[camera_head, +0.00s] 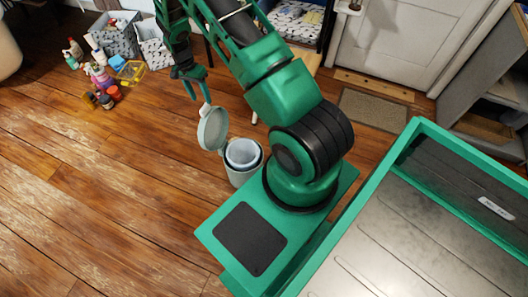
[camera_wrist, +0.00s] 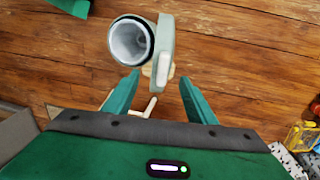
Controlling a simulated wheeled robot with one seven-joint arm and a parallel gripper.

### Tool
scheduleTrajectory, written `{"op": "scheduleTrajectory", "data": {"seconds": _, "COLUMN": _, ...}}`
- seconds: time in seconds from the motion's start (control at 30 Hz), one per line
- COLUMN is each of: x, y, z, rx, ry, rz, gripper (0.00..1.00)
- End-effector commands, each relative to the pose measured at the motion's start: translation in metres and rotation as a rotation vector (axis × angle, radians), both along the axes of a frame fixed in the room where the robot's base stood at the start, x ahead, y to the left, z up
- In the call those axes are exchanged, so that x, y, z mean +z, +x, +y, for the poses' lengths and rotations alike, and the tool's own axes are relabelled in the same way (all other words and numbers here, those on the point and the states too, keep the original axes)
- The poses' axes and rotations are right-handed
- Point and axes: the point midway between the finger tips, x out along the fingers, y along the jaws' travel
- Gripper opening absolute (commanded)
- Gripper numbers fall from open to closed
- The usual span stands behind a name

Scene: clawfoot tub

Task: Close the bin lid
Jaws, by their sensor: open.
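A small pale bin (camera_head: 243,161) stands on the wooden floor with its round lid (camera_head: 213,129) swung up and tilted to the left of the opening. The inside of the bin shows. My gripper (camera_head: 198,90) is above the lid, with its fingers apart. In the wrist view, the bin (camera_wrist: 129,42) and the raised lid (camera_wrist: 164,50) lie just beyond the fingers of my gripper (camera_wrist: 158,85). A light-coloured tab on the lid is between the fingertips in that view. I cannot tell whether the fingers touch the lid.
Several bottles (camera_head: 97,78) and patterned baskets (camera_head: 115,37) stand at the upper left. A doormat (camera_head: 374,112) lies before the white door (camera_head: 388,40). The floor left of the bin is clear.

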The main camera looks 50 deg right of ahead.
Motion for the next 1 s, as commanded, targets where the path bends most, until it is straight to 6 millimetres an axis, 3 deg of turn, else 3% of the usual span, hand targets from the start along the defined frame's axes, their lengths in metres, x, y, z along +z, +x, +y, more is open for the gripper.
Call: {"op": "scheduleTrajectory", "data": {"seconds": 1.0, "x": -0.068, "y": -0.009, "z": -0.003, "rx": 0.000, "ry": 0.000, "rz": 0.001, "gripper": 0.51}}
